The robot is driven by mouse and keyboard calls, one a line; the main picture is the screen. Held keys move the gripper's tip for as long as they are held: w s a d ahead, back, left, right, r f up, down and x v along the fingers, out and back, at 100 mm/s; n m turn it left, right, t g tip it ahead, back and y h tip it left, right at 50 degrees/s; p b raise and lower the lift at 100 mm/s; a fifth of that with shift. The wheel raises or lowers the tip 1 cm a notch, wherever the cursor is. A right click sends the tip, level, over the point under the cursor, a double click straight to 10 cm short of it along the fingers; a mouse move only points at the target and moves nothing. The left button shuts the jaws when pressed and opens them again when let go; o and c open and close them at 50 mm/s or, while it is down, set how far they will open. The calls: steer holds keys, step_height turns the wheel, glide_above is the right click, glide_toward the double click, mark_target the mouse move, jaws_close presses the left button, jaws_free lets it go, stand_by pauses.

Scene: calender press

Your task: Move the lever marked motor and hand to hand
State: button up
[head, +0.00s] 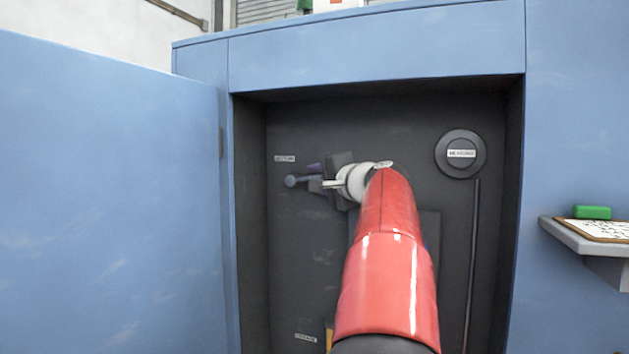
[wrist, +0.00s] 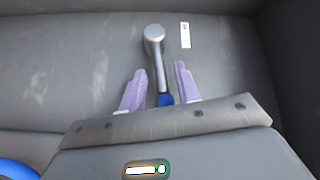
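The lever is a grey rod with a rounded knob (head: 291,181), sticking out to the left in the recess in the head view. In the wrist view the lever (wrist: 154,45) runs up the middle, with blue at its lower end. My gripper (head: 311,178) is at the lever. In the wrist view its purple fingers (wrist: 160,75) are apart, one on each side of the rod, with a gap visible on both sides. A small label (head: 284,158) is above the knob, and a white label (wrist: 185,35) is beside it in the wrist view. My wrist hides the lever's base.
A round black knob (head: 461,154) with a label is at the recess's upper right. Another small label (head: 306,338) is low on the left. An open blue door (head: 110,200) stands left. A shelf (head: 570,234) with a green block (head: 591,212) juts out at right.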

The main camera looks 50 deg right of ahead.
steer(key=v, duration=0.6)
steer(key=shift+b, duration=0.35)
steer(key=w+a+f+n+g+y+p, duration=0.15)
steer(key=a+f, duration=0.25)
steer(key=a, duration=0.4)
steer(key=w+a+f+n+g+y+p, duration=0.1)
steer(key=a+f+n+g+y+p, duration=0.15)
steer(key=a, duration=0.55)
steer(key=w+a+f+n+g+y+p, duration=0.1)
steer(key=a+f+n+g, duration=0.15)
steer(key=a+f, duration=0.4)
steer(key=s+a+f+n+g+h+p, duration=0.1)
steer(key=s+a+f+n+g+p, duration=0.4)
steer(key=s+a+f+n, duration=0.6)
steer(key=s+a+f, duration=0.5)
steer(key=s+a, duration=0.1)
